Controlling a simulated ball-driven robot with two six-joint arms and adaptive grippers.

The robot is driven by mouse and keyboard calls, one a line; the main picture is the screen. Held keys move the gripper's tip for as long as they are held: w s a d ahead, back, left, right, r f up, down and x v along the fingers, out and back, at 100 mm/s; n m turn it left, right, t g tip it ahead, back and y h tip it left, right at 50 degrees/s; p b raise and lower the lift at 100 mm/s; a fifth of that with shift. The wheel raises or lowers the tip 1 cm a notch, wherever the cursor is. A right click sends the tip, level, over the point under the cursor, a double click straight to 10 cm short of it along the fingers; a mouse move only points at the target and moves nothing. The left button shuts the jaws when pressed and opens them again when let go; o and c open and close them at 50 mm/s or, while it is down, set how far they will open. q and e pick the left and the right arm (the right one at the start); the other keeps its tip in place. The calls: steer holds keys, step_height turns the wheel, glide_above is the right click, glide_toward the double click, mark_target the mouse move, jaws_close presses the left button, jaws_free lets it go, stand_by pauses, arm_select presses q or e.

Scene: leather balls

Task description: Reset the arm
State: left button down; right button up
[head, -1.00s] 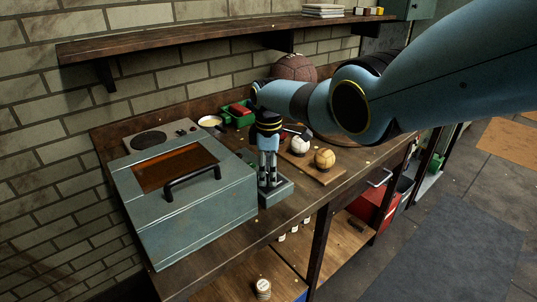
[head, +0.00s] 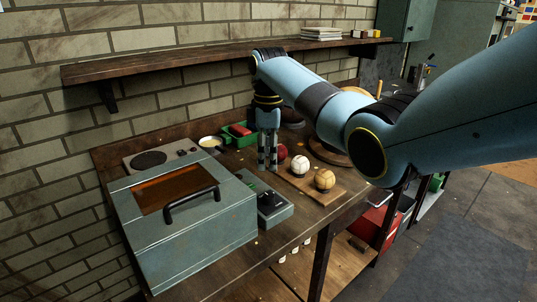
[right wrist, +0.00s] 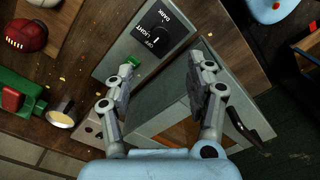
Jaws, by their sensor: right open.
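My right gripper (head: 267,165) points straight down above the workbench in the head view, between the grey control box and the balls. In the right wrist view its two fingers (right wrist: 160,88) are spread apart with nothing between them. Below it lies the grey control box (head: 262,201) with a dark dial (head: 270,202); the dial also shows in the right wrist view (right wrist: 156,28), marked dark, light and off. A green button (right wrist: 131,60) sits on the same box. My left gripper is not in view.
A grey lidded box (head: 220,226) with a black handle stands left. A red ball (head: 282,152), a white ball (head: 299,165) and a tan ball (head: 324,179) stand right of the gripper. A shelf (head: 200,60) runs along the wall above.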

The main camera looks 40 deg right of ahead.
steer(key=s+a+f+m+t+h, duration=0.15)
steer(key=s+f, duration=0.25)
steer(key=s, duration=0.4)
steer(key=s+a+f+m+y, duration=0.1)
steer(key=s+a+f+m, duration=0.15)
steer(key=s+f, duration=0.4)
steer(key=s+a+r+m+t, duration=0.1)
steer(key=s+a+r+m, duration=0.15)
steer(key=s, duration=0.45)
steer(key=s+a+r+m+t, duration=0.1)
steer(key=s+r, duration=0.2)
steer(key=s, duration=0.4)
steer(key=s+a+r+m, duration=0.1)
steer(key=s+r+m, duration=0.15)
steer(key=s, duration=0.45)
step_height(320, 180, down, 32)
steer(key=d+g+b, duration=0.1)
steer(key=d+b, duration=0.1)
steer(key=b, duration=0.6)
steer(key=s+f+g+b, duration=0.1)
steer(key=s+f+b, duration=0.3)
steer(key=s+f, duration=0.6)
steer(key=s+d+f+b, duration=0.1)
steer(key=s+f+b, duration=0.2)
steer(key=s+f, duration=0.7)
step_height(320, 180, down, 6)
steer(key=shift+d+r+g+b, duration=0.1)
steer(key=shift+d+g+b, duration=0.05)
steer(key=shift+g+b, duration=0.25)
